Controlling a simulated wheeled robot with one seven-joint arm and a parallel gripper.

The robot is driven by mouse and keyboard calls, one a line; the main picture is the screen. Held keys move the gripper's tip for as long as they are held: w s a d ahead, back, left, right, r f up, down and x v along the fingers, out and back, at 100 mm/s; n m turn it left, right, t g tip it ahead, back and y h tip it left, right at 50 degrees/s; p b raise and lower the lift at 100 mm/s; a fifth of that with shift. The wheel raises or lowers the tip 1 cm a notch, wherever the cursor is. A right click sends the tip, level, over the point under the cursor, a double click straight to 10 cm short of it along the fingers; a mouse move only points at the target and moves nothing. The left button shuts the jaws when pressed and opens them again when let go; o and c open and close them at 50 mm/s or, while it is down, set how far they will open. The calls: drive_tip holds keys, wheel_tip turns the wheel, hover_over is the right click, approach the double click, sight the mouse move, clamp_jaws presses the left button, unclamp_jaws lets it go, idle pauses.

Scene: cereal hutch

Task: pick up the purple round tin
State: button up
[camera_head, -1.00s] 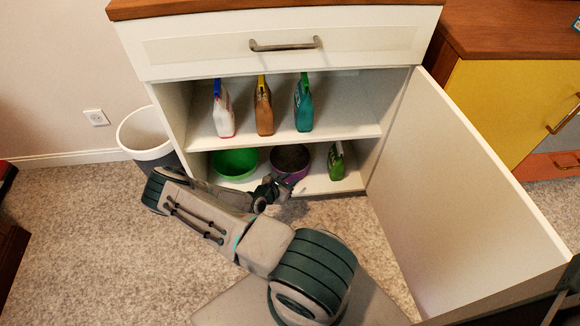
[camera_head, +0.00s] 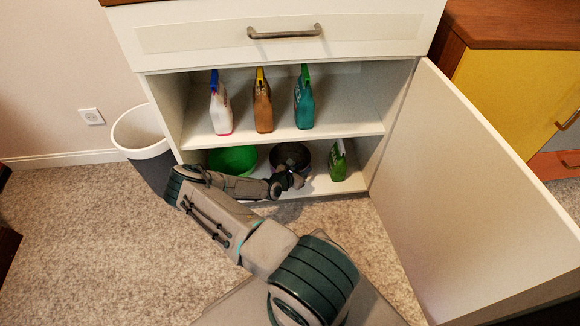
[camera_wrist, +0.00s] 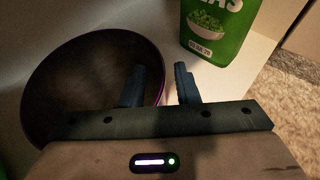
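The purple round tin (camera_head: 290,153) stands on the lower shelf of the open cabinet. In the wrist view it is a wide, dark, open-topped round tin (camera_wrist: 80,85) with a thin purple rim, filling the left side. My gripper (camera_head: 293,178) is at the tin's front right edge. In the wrist view my gripper (camera_wrist: 162,72) is open, with one finger over the tin's inside and the other just outside its right rim. My gripper hides the tin's near side.
A green round tin (camera_head: 233,160) stands left of the purple one. A green pea packet (camera_head: 338,160) is close on its right, also in the wrist view (camera_wrist: 218,28). Several packets stand on the upper shelf (camera_head: 345,118). The open door (camera_head: 470,190) bounds the right.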

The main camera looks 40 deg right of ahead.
clamp_jaws()
drive_tip(key=shift+a+r, duration=0.1)
drive_tip(key=shift+r, duration=0.05)
